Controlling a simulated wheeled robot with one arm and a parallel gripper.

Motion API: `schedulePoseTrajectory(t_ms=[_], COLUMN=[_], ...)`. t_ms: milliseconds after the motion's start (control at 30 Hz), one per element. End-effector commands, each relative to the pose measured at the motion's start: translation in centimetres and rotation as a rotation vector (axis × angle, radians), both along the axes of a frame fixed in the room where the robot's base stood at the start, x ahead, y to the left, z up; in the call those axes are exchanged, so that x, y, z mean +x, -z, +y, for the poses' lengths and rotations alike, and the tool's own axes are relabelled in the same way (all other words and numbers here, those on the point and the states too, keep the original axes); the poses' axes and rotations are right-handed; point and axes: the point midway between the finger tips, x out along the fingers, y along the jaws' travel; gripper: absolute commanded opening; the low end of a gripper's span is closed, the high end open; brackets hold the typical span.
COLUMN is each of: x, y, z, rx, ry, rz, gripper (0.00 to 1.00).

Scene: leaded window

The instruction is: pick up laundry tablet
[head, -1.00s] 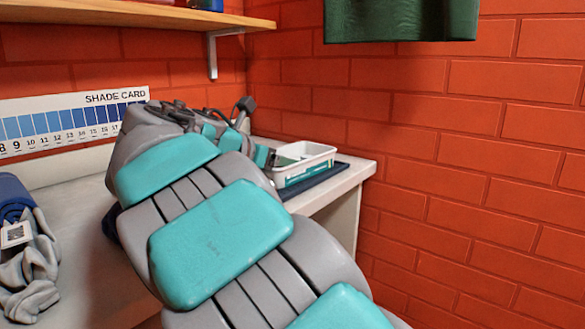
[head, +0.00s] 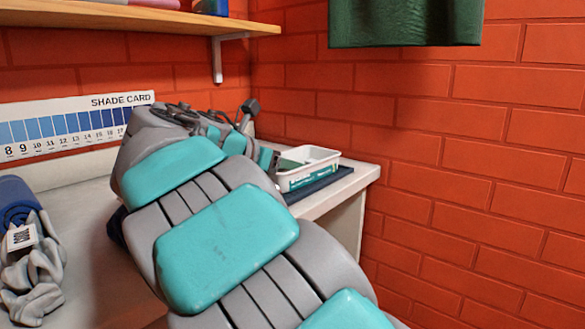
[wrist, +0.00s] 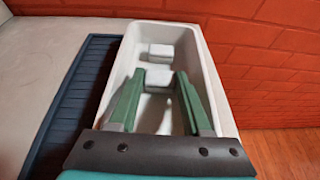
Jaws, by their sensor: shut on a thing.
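In the wrist view, a white laundry tablet (wrist: 158,75) sits between the green fingertips of my gripper (wrist: 159,78), inside a white tub. My gripper is shut on this tablet, low in the tub. A second white tablet (wrist: 161,51) lies just beyond it, towards the tub's far end. The white tub (wrist: 215,82) also shows in the head view (head: 322,157) on the counter's right end. My arm hides much of the tub's near side there, and I cannot make out the fingertips or tablets in that view.
A dark blue ribbed mat (wrist: 72,105) lies beside and under the tub on the counter (head: 340,190). A brick wall stands close on the right. A shade card (head: 70,125) leans at the back left. A grey cloth bundle (head: 32,265) lies at left. A shelf (head: 130,18) hangs above.

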Motion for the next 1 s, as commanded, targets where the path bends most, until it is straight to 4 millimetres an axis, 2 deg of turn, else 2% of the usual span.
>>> schedulePoseTrajectory(t_ms=[167,600,767,1000], x=[0.0,0.0,0.1,0.0], y=[-1.7,-8.4,-9.4,-9.7], z=[-0.1,0.0,0.0,0.0], rx=[0.0,0.001,0.0,-0.001], ry=[0.002,-0.001,-0.001,0.001], rz=[0.0,-0.004,-0.002,0.001], gripper=[0.0,0.0,0.0,0.0])
